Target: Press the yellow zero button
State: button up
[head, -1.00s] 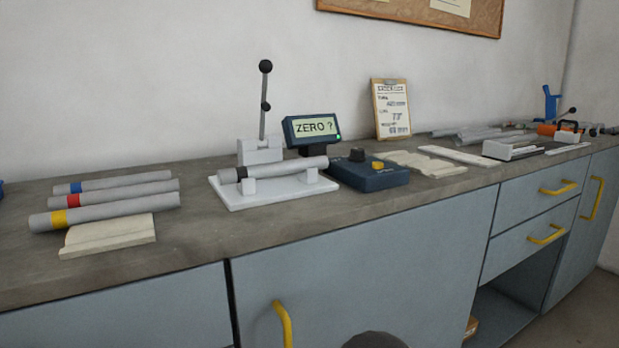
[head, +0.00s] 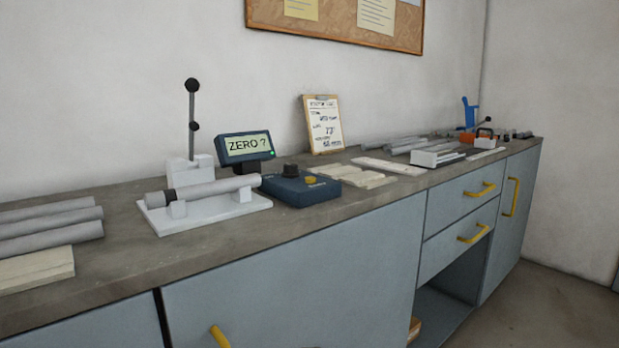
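The yellow button (head: 311,180) sits on top of a dark blue control box (head: 318,192) on the counter, just right of the picture's middle. A black knob (head: 290,171) stands on the same box, left of the button. Behind the box a small display (head: 247,146) reads "ZERO ?" and has a green light at its lower right corner. Left of the box, a white jig (head: 206,213) with an upright black-knobbed lever (head: 193,120) holds a grey tube (head: 205,190) lying across its supports. My gripper is not in view.
A clipboard (head: 323,124) leans on the wall. Pale strips (head: 350,178) lie right of the box. The counter's front strip (head: 300,222) is clear.

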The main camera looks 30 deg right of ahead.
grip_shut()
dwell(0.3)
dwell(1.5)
